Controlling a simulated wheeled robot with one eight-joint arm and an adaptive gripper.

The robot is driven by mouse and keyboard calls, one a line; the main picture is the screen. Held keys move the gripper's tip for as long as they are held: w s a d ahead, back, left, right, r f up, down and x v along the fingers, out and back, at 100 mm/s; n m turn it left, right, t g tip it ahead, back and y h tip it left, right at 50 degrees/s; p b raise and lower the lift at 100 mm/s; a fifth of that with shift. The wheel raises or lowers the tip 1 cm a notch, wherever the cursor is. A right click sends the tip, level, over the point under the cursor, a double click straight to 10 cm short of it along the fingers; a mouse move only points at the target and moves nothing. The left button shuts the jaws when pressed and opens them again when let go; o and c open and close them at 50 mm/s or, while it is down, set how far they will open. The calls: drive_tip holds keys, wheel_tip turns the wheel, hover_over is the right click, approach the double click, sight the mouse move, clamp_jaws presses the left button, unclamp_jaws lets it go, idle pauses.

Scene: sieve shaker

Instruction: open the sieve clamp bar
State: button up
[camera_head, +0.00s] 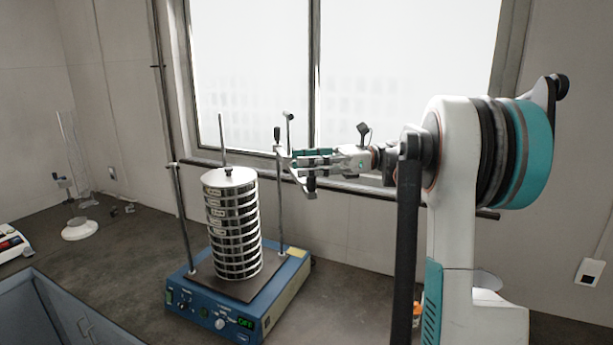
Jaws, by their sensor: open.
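The sieve shaker has a blue base (218,316) and a tall stack of metal sieves (234,228) under a pale lid (228,177). A thin rod (223,136) rises above the lid. The left support post (182,222) and right support post (280,215) flank the stack. A dark-handled fitting (277,137) tops the right post. No clamp bar shows clearly across the lid; I cannot tell its exact position. My gripper (293,168) is open beside the right post's upper end, pointing left. Its contact with the fitting cannot be told.
A window with a dark lower rail (345,186) is behind the shaker. A clear stand with a white base (80,228) and a white instrument (12,243) stand at left. A blue-grey bin (50,315) is at front left.

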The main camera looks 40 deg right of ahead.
wheel_tip(320, 180, up, 6)
drive_tip(key=shift+r, duration=0.1)
idle(0.6)
